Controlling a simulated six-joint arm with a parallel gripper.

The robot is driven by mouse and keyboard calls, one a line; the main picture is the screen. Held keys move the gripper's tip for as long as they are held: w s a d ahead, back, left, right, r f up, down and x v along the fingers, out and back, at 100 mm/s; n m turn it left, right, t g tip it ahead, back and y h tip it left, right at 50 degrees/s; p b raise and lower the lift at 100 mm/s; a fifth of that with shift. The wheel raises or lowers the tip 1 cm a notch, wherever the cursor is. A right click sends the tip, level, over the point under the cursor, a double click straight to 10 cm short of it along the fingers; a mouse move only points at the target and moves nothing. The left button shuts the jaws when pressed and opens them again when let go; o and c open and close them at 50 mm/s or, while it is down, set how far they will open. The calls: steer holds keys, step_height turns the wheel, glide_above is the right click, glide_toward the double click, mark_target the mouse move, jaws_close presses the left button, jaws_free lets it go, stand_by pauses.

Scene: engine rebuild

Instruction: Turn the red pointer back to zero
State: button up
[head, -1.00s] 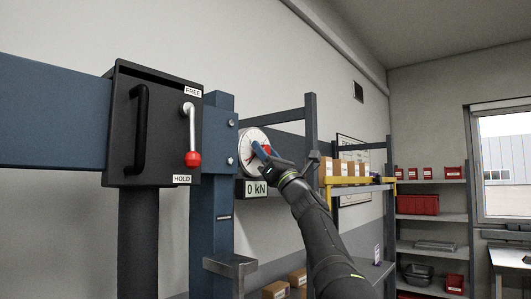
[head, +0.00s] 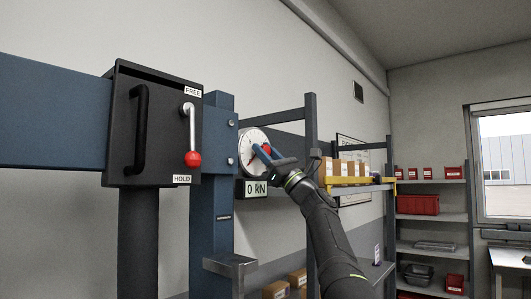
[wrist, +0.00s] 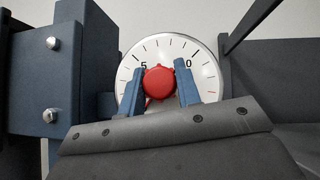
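A round white dial gauge (head: 247,139) hangs on the blue frame in the head view. It fills the middle of the wrist view (wrist: 205,75), with black marks and numbers partly covered. A red knob (wrist: 159,82) sits at its centre. My gripper (head: 262,152) is at the dial. In the wrist view its two blue fingers (wrist: 160,80) stand left and right of the knob, close against it with no clear gap. The red pointer is mostly hidden by the knob and fingers. A display (head: 256,188) below the dial reads 0 kN.
Left of the dial is a black box (head: 125,100) with a handle and a red-knobbed lever (head: 192,158) near the HOLD label. A blue post (head: 220,150) with bolts stands beside the dial. Shelves with boxes (head: 350,168) are behind my arm.

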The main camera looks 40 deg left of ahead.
steer(key=o, duration=0.4)
steer(key=shift+o, duration=0.2)
steer(key=v, duration=1.7)
steer(key=shift+d+f, duration=0.2)
steer(key=x, duration=1.7)
steer(key=shift+a+r, duration=0.2)
steer(key=shift+d, duration=0.1)
